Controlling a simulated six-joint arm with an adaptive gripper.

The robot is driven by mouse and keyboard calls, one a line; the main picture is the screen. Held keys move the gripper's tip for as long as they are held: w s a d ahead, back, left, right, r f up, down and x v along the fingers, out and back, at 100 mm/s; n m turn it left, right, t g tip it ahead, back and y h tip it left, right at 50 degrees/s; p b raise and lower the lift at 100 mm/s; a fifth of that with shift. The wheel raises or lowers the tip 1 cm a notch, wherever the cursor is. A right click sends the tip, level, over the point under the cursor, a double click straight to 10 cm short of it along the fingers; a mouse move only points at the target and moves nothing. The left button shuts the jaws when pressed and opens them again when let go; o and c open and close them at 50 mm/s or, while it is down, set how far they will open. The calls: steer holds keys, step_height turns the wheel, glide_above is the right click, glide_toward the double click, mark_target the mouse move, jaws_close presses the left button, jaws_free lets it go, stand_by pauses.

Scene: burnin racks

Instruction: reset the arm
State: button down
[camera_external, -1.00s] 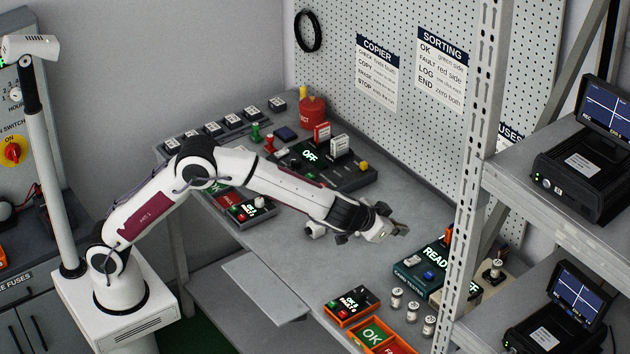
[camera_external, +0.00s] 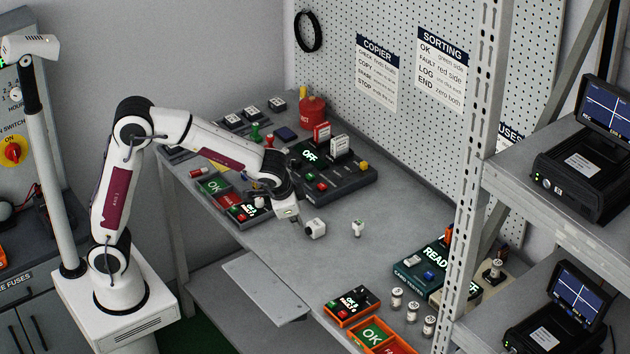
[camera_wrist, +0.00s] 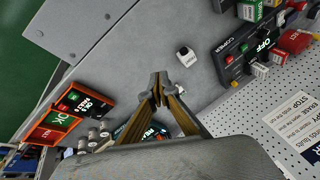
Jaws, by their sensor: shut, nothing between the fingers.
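My arm is bent up from its white base, with the elbow high. My gripper (camera_external: 296,218) hangs over the bench (camera_external: 330,265), next to a small white block (camera_external: 316,228). In the wrist view my gripper (camera_wrist: 158,86) has its fingertips together with nothing between them. The white block (camera_wrist: 186,56) lies on the bench apart from the fingers in that view. A small white and green piece (camera_external: 357,228) stands on the bench farther right.
A copier panel reading OFF (camera_external: 335,172) is behind my gripper. A teal READY box (camera_external: 428,268), several small canisters (camera_external: 397,297) and orange-framed OK and red trays (camera_external: 375,335) are at the front right. The shelf post (camera_external: 473,180) rises at right. The mid-bench is mostly clear.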

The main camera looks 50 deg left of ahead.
steer(key=s+a+r+n+h, duration=0.1)
steer(key=s+a+r, duration=0.3)
steer(key=s+a, duration=0.4)
steer(key=s+a+r+n+t+h, duration=0.1)
steer(key=s+a+r+n, duration=0.2)
steer(key=s+a, duration=0.6)
steer(key=shift+s+a+r+n, duration=0.35)
steer(key=shift+s+n, duration=0.25)
steer(key=shift+s, duration=3.15)
